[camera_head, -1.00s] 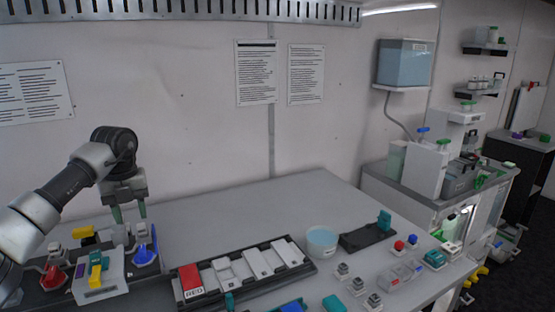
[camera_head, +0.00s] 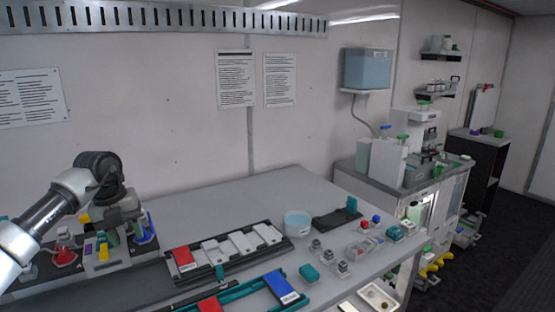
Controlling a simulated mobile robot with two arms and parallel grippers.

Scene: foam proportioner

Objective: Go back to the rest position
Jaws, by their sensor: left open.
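My left gripper (camera_head: 124,234) hangs at the left, pointing down over the back of the device with the red and blue knobs. Its two green fingertips are apart, with nothing seen between them. The red knob (camera_head: 65,256) stands to its left and the blue knob (camera_head: 146,232) just to its right. A small yellow and purple part (camera_head: 102,246) sits in front of the gripper. My right gripper does not show.
A dark rack (camera_head: 225,258) with one red and several white blocks lies on the grey table (camera_head: 285,188). A bowl (camera_head: 297,222), small parts and a blue block (camera_head: 284,287) lie to the right. The back middle of the table is clear.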

